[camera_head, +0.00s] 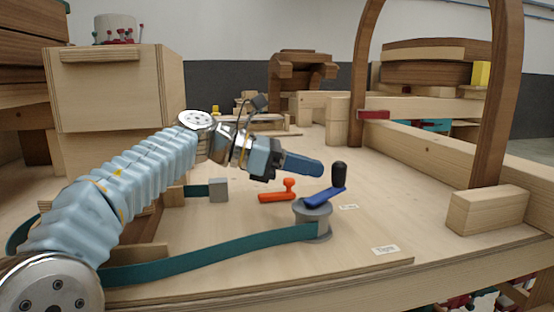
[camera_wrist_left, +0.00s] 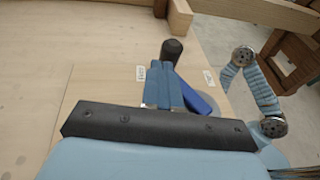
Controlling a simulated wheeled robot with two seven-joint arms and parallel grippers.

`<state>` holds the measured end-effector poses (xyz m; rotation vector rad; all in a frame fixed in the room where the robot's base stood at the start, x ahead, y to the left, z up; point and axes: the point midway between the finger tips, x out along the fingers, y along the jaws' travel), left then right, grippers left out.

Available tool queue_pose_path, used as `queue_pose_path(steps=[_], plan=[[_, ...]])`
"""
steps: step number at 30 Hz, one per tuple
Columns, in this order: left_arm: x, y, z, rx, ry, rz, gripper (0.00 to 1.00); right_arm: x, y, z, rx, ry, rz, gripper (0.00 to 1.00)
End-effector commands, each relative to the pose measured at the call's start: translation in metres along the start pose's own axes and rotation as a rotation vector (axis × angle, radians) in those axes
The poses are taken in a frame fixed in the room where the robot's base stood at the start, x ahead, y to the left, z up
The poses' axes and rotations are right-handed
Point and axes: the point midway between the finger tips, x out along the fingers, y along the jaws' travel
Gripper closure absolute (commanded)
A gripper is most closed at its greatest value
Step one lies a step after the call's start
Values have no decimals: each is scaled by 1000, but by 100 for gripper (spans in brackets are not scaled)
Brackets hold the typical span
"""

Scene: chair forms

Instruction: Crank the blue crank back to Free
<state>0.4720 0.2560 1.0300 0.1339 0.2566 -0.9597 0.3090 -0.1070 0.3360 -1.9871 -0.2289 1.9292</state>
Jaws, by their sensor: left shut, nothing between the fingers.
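The blue crank (camera_head: 322,198) sits on a grey round hub (camera_head: 312,222) on the wooden board. Its arm slants up and right to an upright black knob (camera_head: 339,174). My left gripper (camera_head: 319,169) is shut and empty, with its blue fingers just left of the knob. In the left wrist view, the fingertips (camera_wrist_left: 177,68) overlap the lower side of the knob (camera_wrist_left: 172,48), and the blue crank arm (camera_wrist_left: 196,97) lies to their right. I cannot tell whether they touch. A small label (camera_head: 349,206) lies right of the hub; its print is too small to read.
A second label (camera_head: 385,250), seemingly "Tight", lies nearer the board's front edge. A teal strap (camera_head: 215,250) runs left from the hub. A red lever (camera_head: 277,195) and a grey block (camera_head: 218,189) stand behind it. A wooden arch (camera_head: 497,110) rises at right.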

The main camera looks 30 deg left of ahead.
Motion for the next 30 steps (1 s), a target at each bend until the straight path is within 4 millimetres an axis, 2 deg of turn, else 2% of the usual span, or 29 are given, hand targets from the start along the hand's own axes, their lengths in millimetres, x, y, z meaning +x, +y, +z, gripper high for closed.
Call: queue_pose_path(steps=[9, 15, 21, 30], plan=[[-75, 0, 0, 1, 0, 5, 100, 1, 0, 0, 0, 0, 0, 57], [-112, 0, 0, 0, 0, 2, 100, -1, 0, 0, 0, 0, 0, 57], [-127, 0, 0, 0, 0, 0, 100, -1, 0, 0, 0, 0, 0, 57], [-128, -1, 0, 0, 0, -1, 100, -1, 0, 0, 0, 0, 0, 57]])
